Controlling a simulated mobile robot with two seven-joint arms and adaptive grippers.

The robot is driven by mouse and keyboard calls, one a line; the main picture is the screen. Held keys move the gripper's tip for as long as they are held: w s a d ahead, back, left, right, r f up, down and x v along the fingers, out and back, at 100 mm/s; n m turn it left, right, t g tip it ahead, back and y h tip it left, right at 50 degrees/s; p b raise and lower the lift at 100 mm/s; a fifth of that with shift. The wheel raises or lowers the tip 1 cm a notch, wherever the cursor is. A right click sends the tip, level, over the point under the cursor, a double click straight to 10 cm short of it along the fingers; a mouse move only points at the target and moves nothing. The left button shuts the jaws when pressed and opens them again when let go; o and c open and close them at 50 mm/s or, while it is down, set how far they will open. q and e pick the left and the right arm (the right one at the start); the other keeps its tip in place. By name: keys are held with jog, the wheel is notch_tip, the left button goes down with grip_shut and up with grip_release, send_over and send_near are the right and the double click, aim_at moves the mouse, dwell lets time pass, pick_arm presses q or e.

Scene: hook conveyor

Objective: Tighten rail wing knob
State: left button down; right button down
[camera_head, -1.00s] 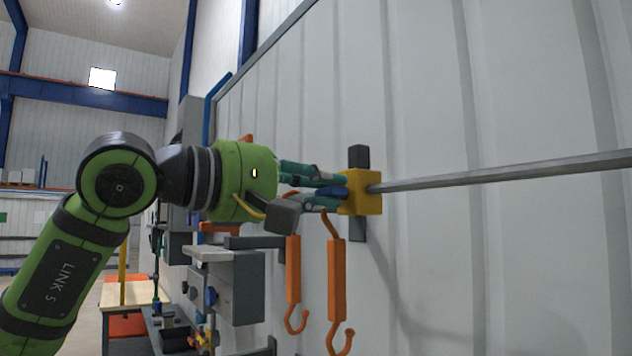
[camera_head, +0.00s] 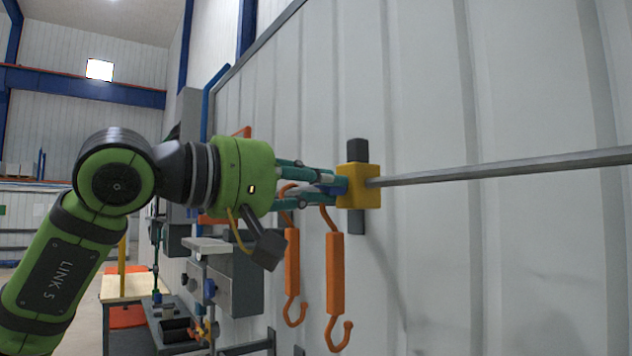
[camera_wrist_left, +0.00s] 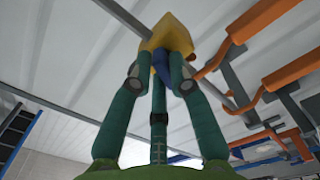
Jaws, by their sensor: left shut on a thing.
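The blue wing knob (camera_head: 338,186) sits on the near-left face of the yellow clamp block (camera_head: 358,187). In the left wrist view the blue knob (camera_wrist_left: 161,66) shows between the fingertips (camera_wrist_left: 158,78), just under the yellow block (camera_wrist_left: 168,38). The fingers hide part of the knob in the head view. My right gripper is not in view.
Two orange hooks (camera_head: 335,275) hang just below the gripper, close to the fingers. A grey box (camera_head: 240,280) on the wall stands below the wrist, with a workbench (camera_head: 128,288) at the lower left. The white ribbed wall lies close behind the rail.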

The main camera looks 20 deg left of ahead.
pick_arm(q)
jog(key=shift+r, duration=0.15)
jog(key=c, duration=1.4)
grip_release()
jog(key=shift+o, duration=1.3)
jog(key=shift+w+d, duration=0.2)
jog(key=shift+d, duration=0.05)
jog(key=v, duration=1.2)
